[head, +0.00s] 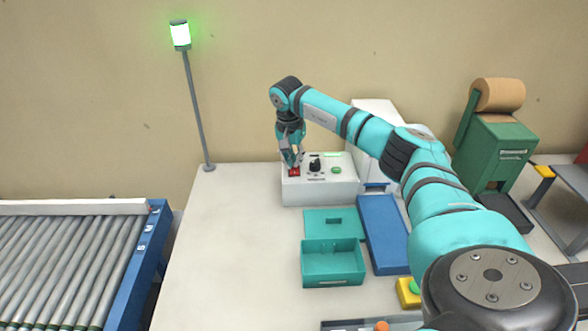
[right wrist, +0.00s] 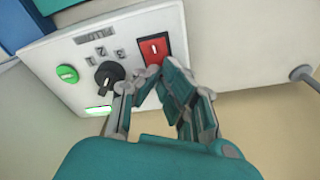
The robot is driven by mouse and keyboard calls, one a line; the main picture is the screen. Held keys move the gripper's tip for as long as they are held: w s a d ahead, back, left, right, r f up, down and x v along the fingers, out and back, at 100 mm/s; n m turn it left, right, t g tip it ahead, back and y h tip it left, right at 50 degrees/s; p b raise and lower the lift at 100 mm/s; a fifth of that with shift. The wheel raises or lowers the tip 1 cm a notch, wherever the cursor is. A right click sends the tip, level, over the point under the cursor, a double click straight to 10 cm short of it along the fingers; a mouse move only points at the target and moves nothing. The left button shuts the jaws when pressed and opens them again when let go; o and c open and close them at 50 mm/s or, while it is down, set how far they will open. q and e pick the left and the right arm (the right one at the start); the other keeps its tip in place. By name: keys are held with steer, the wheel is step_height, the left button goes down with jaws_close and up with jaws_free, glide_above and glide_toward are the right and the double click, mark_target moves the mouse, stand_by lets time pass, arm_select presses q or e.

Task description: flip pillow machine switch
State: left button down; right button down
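The pillow machine's control box (head: 330,190) is white and stands on the table at the back. Its red switch (head: 294,172) is at the left end of the sloped panel; in the right wrist view the red switch (right wrist: 154,46) shows a white mark in a dark frame. My right gripper (head: 292,164) points down at the switch. In the right wrist view its fingertips (right wrist: 161,70) come together at the switch's near edge, with nothing seen between them. I cannot tell whether they touch it. My left gripper is out of view.
A black knob (right wrist: 108,74) and a green button (right wrist: 67,74) sit beside the switch. A teal box (head: 332,268) and a blue panel (head: 382,235) lie in front. A lit green signal lamp (head: 180,35) stands left, beyond the roller conveyor (head: 65,265). The table's left part is clear.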

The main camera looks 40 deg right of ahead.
steer(key=shift+s+f, duration=0.1)
steer(key=shift+f, duration=0.1)
steer(key=shift+r+p, duration=0.75)
steer(key=shift+r, duration=0.05)
steer(key=shift+r+p, duration=2.15)
steer(key=shift+r, duration=0.65)
steer(key=shift+f, duration=0.1)
